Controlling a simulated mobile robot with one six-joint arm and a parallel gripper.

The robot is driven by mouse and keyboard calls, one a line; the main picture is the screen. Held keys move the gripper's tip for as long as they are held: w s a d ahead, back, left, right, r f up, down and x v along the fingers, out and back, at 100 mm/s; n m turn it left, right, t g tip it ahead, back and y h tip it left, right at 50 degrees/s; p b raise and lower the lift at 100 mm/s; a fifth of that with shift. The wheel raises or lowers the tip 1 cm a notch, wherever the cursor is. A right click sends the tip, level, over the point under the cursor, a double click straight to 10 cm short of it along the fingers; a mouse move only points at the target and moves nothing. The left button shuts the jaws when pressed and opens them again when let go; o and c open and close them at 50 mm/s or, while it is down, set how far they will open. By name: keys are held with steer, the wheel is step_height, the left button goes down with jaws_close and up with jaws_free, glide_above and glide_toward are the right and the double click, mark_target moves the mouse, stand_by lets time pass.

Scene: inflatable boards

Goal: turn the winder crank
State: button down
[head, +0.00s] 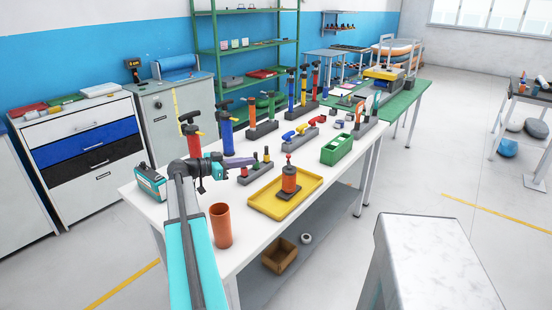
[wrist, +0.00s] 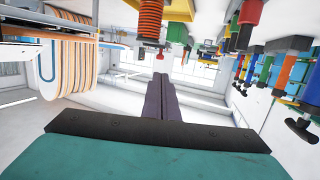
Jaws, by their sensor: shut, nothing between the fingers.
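An orange ridged spool with a red-topped crank, which looks like the winder (head: 289,182), stands upright on a yellow tray (head: 262,208) on the white workbench. The crank's red knob (head: 289,160) is on top. In the wrist view, which looks upside down, the orange spool (wrist: 150,18) hangs from the top edge, with the red knob (wrist: 147,57) at its lower end. My gripper (head: 252,161), with purple fingers, is shut and empty, left of the winder and apart from it. In the wrist view its closed fingertips (wrist: 160,78) appear just below the knob.
A grey rack with small coloured tools (head: 255,173) stands close to my gripper. Several hand pumps (head: 226,132) stand behind my arm. An orange-brown cup (head: 221,225) is at the front left. A green open box (head: 337,149) is right of the tray. The bench's front right is clear.

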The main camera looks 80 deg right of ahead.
mark_target(287, 157)
steer(key=p+x, duration=0.5)
steer(key=x, duration=0.8)
steer(key=shift+s+d, duration=0.3)
steer(key=shift+s, duration=0.1)
steer(key=shift+d, duration=0.1)
